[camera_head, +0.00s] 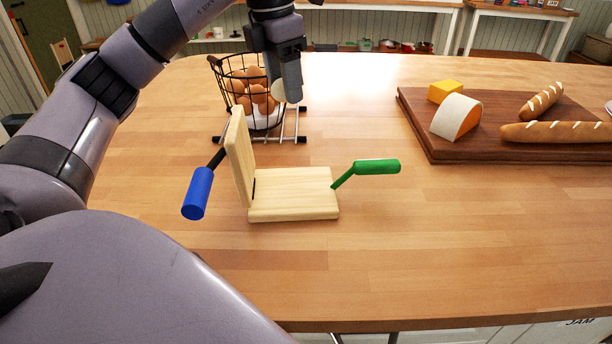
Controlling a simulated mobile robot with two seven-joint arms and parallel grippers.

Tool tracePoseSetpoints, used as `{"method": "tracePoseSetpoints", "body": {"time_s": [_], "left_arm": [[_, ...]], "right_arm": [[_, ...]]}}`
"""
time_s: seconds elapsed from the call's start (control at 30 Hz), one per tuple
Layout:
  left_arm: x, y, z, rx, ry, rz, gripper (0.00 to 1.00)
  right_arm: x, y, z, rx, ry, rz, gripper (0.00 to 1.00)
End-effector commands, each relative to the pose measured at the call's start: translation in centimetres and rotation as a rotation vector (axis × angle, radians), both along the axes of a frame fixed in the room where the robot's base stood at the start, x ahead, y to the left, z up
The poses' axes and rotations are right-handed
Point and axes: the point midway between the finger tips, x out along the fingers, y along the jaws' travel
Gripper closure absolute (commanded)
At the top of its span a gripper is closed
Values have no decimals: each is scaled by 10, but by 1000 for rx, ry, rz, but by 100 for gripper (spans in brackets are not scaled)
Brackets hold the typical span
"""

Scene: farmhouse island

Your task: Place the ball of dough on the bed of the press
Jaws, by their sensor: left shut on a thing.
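The wooden press stands on the island in the middle of the view. Its flat pale bed (295,198) is bare, and its lid (239,160) stands open, nearly upright, at the left end. A blue handle (198,193) sticks out at the left and a green handle (377,167) at the right. My left gripper (287,91) is shut on the pale ball of dough (277,90), behind and above the press bed. Only the ball's left side shows; a finger hides the rest. My right gripper is out of view.
A black wire basket of brown eggs (239,87) stands just behind the press, close to my left gripper. A dark board (445,149) with cheese and bread lies at the right. The wooden top in front and right of the press is clear.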

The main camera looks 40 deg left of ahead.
Motion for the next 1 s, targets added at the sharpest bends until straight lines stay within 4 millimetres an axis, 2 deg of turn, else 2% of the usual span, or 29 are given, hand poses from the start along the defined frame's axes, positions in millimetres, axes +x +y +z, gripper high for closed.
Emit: {"method": "tracePoseSetpoints", "body": {"time_s": [0.17, 0.4, 0.53, 0.7, 0.8, 1.0], "left_arm": [[0, 0, -18, -1, 3, -1, 77], [-1, 0, -66, -1, 5, -1, 77], [-1, 0, -92, 0, 5, 0, 77], [-2, 1, -131, 2, 6, 1, 77], [-2, 1, -146, 1, 4, 1, 77], [-1, 0, -163, 1, 2, 1, 77]], "right_arm": [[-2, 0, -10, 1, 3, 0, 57], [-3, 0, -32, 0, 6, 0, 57], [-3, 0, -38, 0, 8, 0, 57], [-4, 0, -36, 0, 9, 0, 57], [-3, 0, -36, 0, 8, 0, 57], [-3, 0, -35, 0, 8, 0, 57]]}}
